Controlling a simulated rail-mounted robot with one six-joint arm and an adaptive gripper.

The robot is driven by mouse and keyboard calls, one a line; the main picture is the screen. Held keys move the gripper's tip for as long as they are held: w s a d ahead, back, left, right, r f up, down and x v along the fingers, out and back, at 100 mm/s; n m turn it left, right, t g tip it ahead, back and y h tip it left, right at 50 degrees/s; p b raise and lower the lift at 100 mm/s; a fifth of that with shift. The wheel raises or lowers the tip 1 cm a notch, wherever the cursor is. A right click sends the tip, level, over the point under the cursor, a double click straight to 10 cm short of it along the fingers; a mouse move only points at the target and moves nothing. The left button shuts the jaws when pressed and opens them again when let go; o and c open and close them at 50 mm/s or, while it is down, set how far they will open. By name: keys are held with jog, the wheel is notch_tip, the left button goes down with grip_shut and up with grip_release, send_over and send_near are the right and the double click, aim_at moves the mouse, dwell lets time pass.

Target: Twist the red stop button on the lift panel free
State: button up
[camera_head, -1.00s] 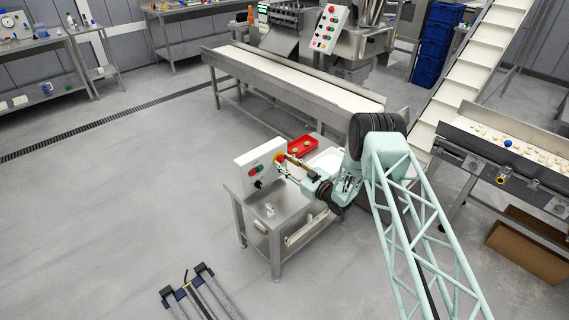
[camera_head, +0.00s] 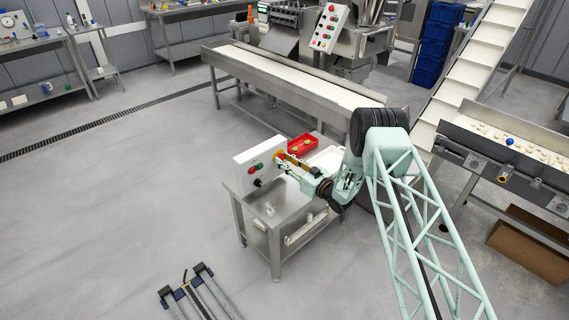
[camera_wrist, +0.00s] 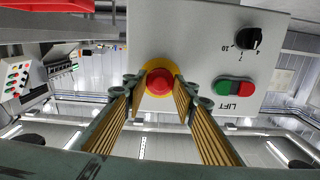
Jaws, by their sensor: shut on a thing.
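The lift panel (camera_head: 250,163) is a pale grey box standing on a small steel table; its face fills the upper middle of the wrist view (camera_wrist: 205,45), with the LIFT label upside down. The red stop button (camera_wrist: 159,83) sits on a yellow ring (camera_wrist: 151,65) on that face. My gripper (camera_wrist: 160,90) has one ribbed finger on each side of the button and is shut on it. In the head view my gripper (camera_head: 285,160) reaches the panel from the right and mostly hides the button.
The panel also carries a green and red switch (camera_wrist: 234,88) and a black dial (camera_wrist: 249,38), beside the fingers. A conveyor (camera_head: 290,80) stands farther back. Floor to the left is clear.

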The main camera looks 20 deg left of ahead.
jog(key=shift+m+b, duration=1.2)
jog(key=shift+m, duration=1.7)
jog(key=o, duration=0.9)
jog(key=shift+c, duration=0.2)
jog(key=v, duration=1.2)
jog(key=shift+w, duration=0.1)
